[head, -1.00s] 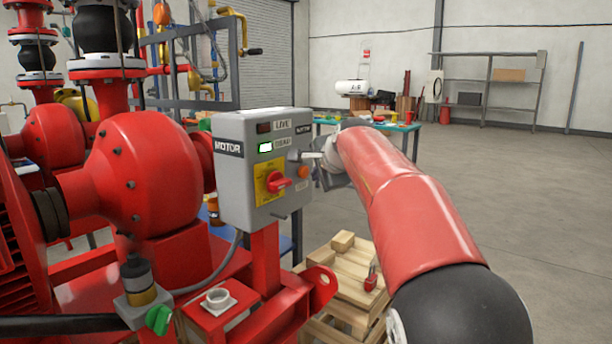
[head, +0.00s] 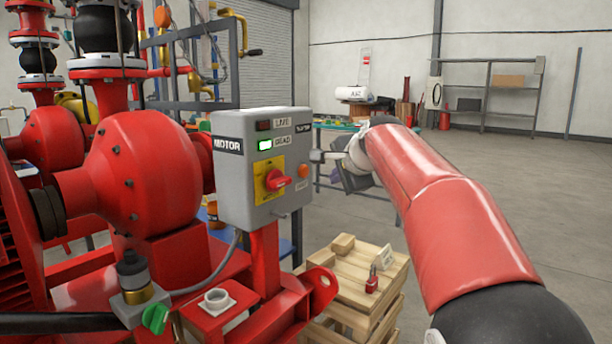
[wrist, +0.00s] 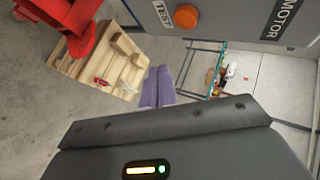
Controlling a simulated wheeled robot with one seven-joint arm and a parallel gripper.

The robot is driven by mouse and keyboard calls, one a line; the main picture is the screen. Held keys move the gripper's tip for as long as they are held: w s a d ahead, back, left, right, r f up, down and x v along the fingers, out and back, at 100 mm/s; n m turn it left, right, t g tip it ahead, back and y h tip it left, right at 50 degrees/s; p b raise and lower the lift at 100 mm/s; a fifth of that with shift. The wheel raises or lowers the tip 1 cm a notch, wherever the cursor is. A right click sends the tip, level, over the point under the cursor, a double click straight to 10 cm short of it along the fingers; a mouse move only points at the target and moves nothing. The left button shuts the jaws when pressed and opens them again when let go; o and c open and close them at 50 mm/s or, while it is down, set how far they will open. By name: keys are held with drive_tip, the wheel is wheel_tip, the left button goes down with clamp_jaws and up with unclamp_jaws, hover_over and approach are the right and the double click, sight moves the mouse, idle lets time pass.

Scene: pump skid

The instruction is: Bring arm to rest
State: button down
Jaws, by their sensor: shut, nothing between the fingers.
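My gripper (head: 318,156) is at the end of my red arm, close to the right side of the grey MOTOR control box (head: 236,190). Its fingers look shut and I see nothing held in them. Whether the tips touch the box I cannot tell. The box has a lit DEAD lamp, a dark LIVE lamp and a red rotary switch (head: 277,180) on a yellow plate.
A wooden crate (head: 340,296) stands below the box, with a red padlock (head: 372,279), a wood block and a small tag on top. Red pump piping (head: 150,180) fills the left. A bench and shelf (head: 488,90) stand behind. Open floor lies to the right.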

idle(0.4)
drive_tip(key=s+d+f+n+g+h, duration=0.1)
drive_tip(key=s+f+n, duration=0.3)
drive_tip(key=s+f, duration=0.4)
drive_tip(key=s+d+f+n+g+h, duration=0.1)
drive_tip(key=s+f, duration=0.7)
drive_tip(key=s, duration=1)
drive_tip(key=s+d+f+n+g+h, duration=0.1)
drive_tip(key=s+d+f+n+g, duration=0.2)
drive_tip(key=s, duration=1)
wheel_tip(320, 180, down, 5)
drive_tip(key=d+n, duration=0.2)
drive_tip(key=n, duration=0.3)
drive_tip(key=shift+s+h, duration=0.3)
drive_tip(key=shift+s, duration=0.05)
drive_tip(key=shift+a, duration=0.15)
